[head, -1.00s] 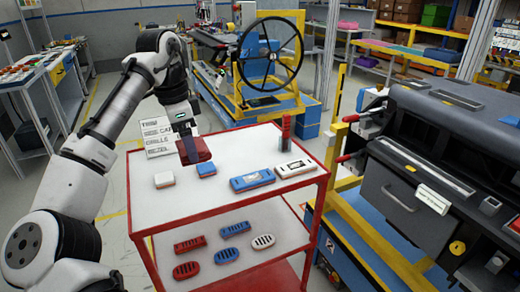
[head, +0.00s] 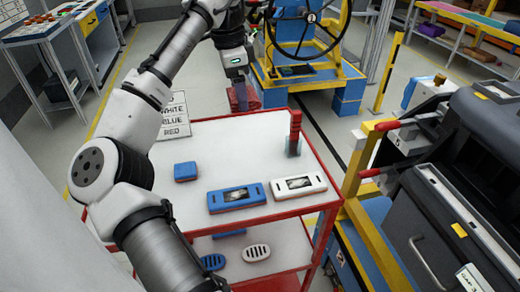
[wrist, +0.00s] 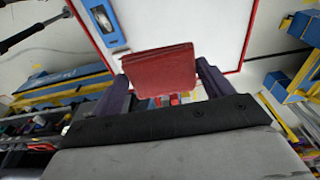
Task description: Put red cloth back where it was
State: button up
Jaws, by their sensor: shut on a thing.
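The red cloth (wrist: 158,72) is a folded dark-red pad between the two dark purple fingers of my gripper (wrist: 163,88) in the wrist view. My gripper (head: 241,94) is shut on it. In the head view the red cloth (head: 236,102) hangs at the far edge of the red-framed cart (head: 226,146), with my gripper above it. I cannot tell its exact height over the cart top. An upright red piece (head: 295,124) stands in a greyish holder near the cart's far right corner, apart from my gripper.
A small blue block (head: 185,171), a blue module (head: 236,197) and a white module (head: 299,185) lie on the cart top. Vented parts lie on the lower shelf. A dark dashboard (head: 455,200) stands at right; a steering wheel rig (head: 300,70) stands behind.

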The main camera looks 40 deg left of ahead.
jog(key=shift+w, duration=0.35)
jog(key=shift+w+f, duration=0.15)
jog(key=shift+f, duration=0.15)
notch_tip(320, 180, down, 19)
jog(key=shift+f+p, duration=0.15)
jog(key=shift+p, duration=0.7)
jog(key=o, duration=1)
jog(key=r, duration=0.4)
jog(key=r+b, duration=0.1)
jog(key=r, duration=0.3)
jog(key=s+a+r+b, duration=0.1)
jog(key=r, duration=0.3)
jog(key=shift+s, duration=0.1)
